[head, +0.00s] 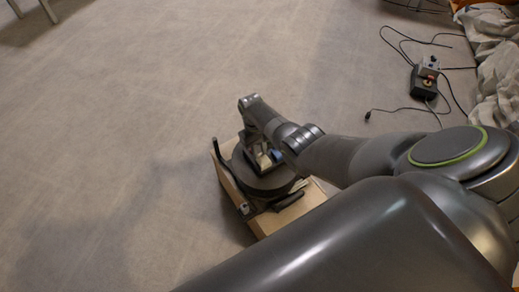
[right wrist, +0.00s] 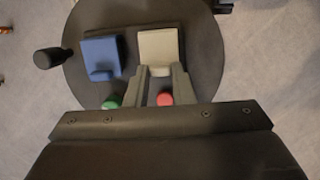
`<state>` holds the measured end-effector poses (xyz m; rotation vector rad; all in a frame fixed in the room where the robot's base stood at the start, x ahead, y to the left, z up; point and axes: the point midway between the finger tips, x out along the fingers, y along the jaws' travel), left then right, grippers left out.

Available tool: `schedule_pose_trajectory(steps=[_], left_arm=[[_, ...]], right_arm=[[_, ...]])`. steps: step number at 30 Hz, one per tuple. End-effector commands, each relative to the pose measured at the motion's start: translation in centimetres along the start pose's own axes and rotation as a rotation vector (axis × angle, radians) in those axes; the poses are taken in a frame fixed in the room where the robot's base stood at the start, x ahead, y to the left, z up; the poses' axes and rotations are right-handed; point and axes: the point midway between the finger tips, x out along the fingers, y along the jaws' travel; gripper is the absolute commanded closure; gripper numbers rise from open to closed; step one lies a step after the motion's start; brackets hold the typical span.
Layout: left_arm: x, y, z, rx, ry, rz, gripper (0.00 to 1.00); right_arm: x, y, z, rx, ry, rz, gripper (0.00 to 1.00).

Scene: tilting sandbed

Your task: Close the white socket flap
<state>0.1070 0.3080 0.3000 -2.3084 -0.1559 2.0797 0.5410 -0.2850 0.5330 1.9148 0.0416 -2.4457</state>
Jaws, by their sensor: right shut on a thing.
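A round dark plate (head: 263,186) sits on a light wooden base in the head view, under my right arm. In the right wrist view, the plate (right wrist: 205,75) carries a white flap (right wrist: 158,45) and a blue flap (right wrist: 101,52) side by side, each with a small tab at its lower edge. My right gripper (right wrist: 160,72) is at the white flap's lower edge, its fingers either side of the tab and shut on it. In the head view my right gripper (head: 263,160) is above the plate and partly hides the flaps. My left gripper is out of view.
A green knob (right wrist: 112,101) and a red knob (right wrist: 165,99) are near my fingers. A dark handle (right wrist: 52,58) sticks out at the plate's left. The wooden base (head: 290,215) stands on open floor. A control box (head: 424,84) with cables lies at upper right.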

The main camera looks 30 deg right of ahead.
Motion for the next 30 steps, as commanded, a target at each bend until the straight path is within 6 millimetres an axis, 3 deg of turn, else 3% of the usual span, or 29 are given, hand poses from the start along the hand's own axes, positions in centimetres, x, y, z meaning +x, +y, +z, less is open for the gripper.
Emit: schedule_pose_trajectory(steps=[5, 6, 10, 20, 25, 30], left_arm=[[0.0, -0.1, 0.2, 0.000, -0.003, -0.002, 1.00], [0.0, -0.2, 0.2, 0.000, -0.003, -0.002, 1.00], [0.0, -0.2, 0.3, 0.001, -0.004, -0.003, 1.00], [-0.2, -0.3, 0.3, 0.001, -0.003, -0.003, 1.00], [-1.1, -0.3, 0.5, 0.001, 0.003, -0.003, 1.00], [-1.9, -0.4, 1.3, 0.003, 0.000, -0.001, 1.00]], right_arm=[[0.1, -0.1, 0.1, 0.000, -0.001, -0.001, 1.00], [0.1, -0.1, 0.1, 0.000, -0.001, -0.001, 0.73], [0.1, 0.0, 0.1, 0.000, -0.001, -0.001, 0.56], [-0.3, 0.0, 0.0, 0.000, 0.001, 0.000, 0.56], [-2.8, 0.0, 0.0, 0.000, 0.003, 0.000, 0.56], [-6.9, 0.0, 0.0, -0.001, 0.005, 0.001, 0.56]])
